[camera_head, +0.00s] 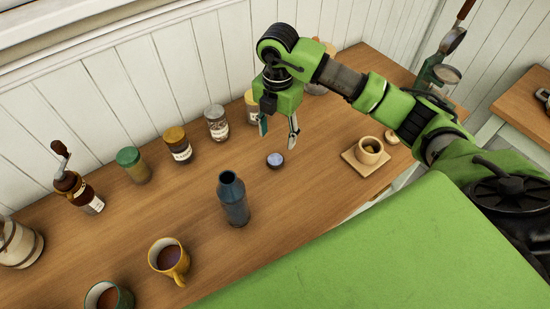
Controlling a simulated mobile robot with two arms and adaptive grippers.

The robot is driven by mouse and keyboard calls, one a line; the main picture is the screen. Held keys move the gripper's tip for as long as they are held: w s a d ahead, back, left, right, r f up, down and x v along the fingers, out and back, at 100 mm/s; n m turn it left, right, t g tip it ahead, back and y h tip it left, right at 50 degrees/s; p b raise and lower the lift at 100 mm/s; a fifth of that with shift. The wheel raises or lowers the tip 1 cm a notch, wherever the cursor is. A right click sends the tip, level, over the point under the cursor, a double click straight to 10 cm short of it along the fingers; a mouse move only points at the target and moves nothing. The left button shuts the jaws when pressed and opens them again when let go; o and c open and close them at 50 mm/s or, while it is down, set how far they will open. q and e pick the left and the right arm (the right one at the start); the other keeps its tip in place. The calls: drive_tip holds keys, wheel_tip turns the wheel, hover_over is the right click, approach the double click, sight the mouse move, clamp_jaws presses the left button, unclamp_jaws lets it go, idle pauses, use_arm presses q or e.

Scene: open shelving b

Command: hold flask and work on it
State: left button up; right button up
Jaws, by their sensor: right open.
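A dark blue flask (234,201) stands upright on the wooden table, and its top looks open. A small round lid (275,160) with a pale blue top lies on the table, to the right of the flask and farther back. My right gripper (278,140) is open and empty, pointing down above the table near the lid. I cannot tell exactly how high it is over the lid. My left gripper is not in view.
Several jars, among them a green-lidded one (133,166), line the back by the wall. A yellow mug (169,259) and a green mug (108,297) stand at front left.

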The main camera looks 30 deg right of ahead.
hover_over(275, 160)
drive_tip(key=shift+w+d+f, duration=0.15)
drive_tip(key=shift+d+f, duration=0.1)
drive_tip(key=shift+f, duration=0.8)
drive_tip(key=shift+w+d+f, duration=0.1)
drive_tip(key=shift+d+f, duration=0.1)
drive_tip(key=shift+f, duration=0.85)
drive_tip(key=shift+s+p, duration=0.1)
drive_tip(key=shift+p, duration=0.2)
drive_tip(key=f+p, duration=0.1)
drive_tip(key=f, duration=0.1)
drive_tip(key=a+f, duration=0.1)
drive_tip(key=f, duration=0.1)
drive_tip(key=shift+s+f+p, duration=0.2)
drive_tip(key=shift+f+p, duration=0.05)
drive_tip(key=shift+p, duration=0.15)
drive_tip(key=shift+f, duration=0.35)
drive_tip(key=c, duration=1)
drive_tip(key=shift+o, duration=0.2)
drive_tip(key=shift+r, duration=0.15)
